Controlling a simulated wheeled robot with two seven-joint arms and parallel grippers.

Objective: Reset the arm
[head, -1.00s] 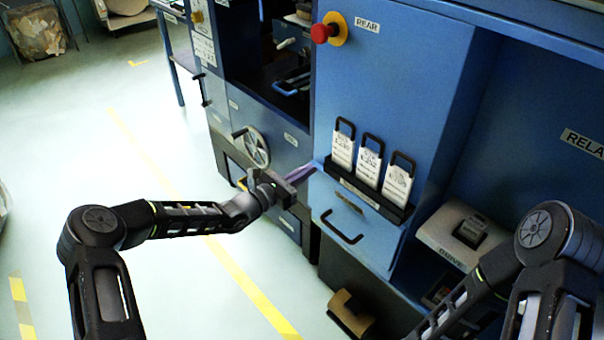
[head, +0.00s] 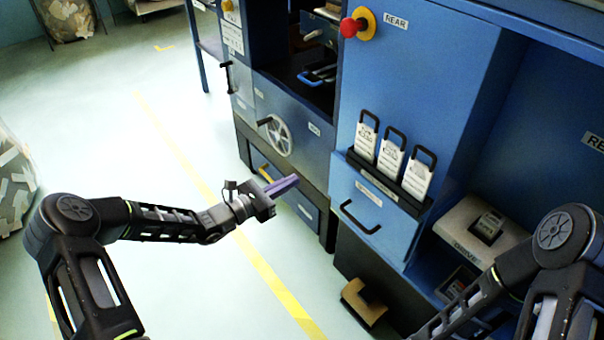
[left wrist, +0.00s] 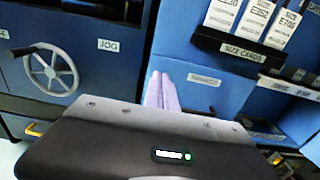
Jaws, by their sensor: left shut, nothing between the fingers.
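My left gripper (head: 284,186) reaches in from the left over the pale floor, in front of the blue machine (head: 425,95). Its two purple fingers lie side by side, shut and empty. In the left wrist view the fingers (left wrist: 161,92) point at the machine front, between the handwheel and the size cards, and touch nothing that I can see. My right arm (head: 540,250) shows at the lower right of the head view; its gripper is out of the picture.
A handwheel (head: 278,136) and a red stop button (head: 350,27) stick out from the machine. Size cards (head: 390,158) stand in a black rack above a drawer handle (head: 358,217). A brown object (head: 364,302) lies low by the machine. The floor at left is mostly clear, with a bin of paper scraps (head: 14,185).

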